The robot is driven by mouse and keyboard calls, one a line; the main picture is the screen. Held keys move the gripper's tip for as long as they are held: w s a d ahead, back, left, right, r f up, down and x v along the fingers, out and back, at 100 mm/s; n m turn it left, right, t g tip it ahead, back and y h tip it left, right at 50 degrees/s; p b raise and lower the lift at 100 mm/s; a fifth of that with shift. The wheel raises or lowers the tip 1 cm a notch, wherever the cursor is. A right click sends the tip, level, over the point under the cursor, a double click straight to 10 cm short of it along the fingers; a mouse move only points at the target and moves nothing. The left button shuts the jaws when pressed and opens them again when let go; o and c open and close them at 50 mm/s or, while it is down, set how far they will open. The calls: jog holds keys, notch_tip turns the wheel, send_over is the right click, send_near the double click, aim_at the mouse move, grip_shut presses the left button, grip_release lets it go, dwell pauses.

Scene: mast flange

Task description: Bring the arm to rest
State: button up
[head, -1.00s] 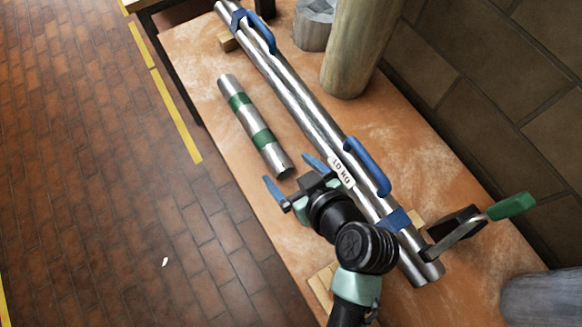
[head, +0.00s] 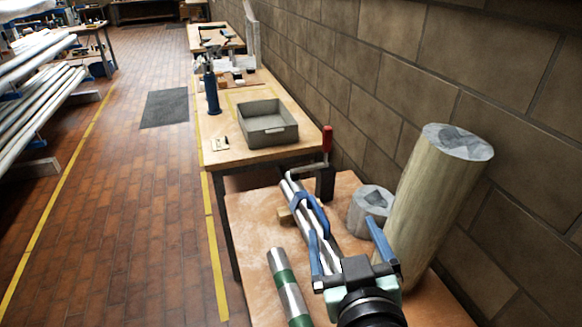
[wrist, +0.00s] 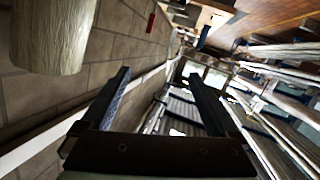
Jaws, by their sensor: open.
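My gripper (head: 343,226) is in the lower middle of the head view, raised over the near bench, with its two blue fingers apart and nothing between them. The same open fingers show in the wrist view (wrist: 159,74), which looks out over the room. Behind the gripper lies the bundle of shiny metal tubes (head: 292,190) with a blue handle (head: 312,212). My gripper hides its near part. A short metal tube with green bands (head: 289,287) lies to the left of the gripper on the bench, apart from it.
A thick wooden post (head: 432,200) stands close right of my gripper, beside a short grey cylinder (head: 370,208). A red-handled clamp (head: 327,140) stands at the bench's far end. A grey bin (head: 268,128) sits on the farther table. The brick floor at left is open.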

jog(key=a+r+m+t, duration=0.1)
jog(key=a+r+t, duration=0.15)
jog(key=r, duration=0.75)
jog(key=a+r+t, duration=0.1)
jog(key=r+t, duration=0.3)
jog(key=r, duration=0.7)
jog(key=s+a+r+m+t, duration=0.1)
jog(key=s+r, duration=0.3)
jog(key=r, duration=0.4)
jog(key=s+a+r+m+t, duration=0.1)
jog(key=s+a+r+t, duration=0.2)
jog(key=r, duration=0.5)
jog(key=shift+s+a+r+t+h, duration=0.2)
jog(key=shift+s+t+h, duration=0.1)
jog(key=shift+s+t, duration=0.5)
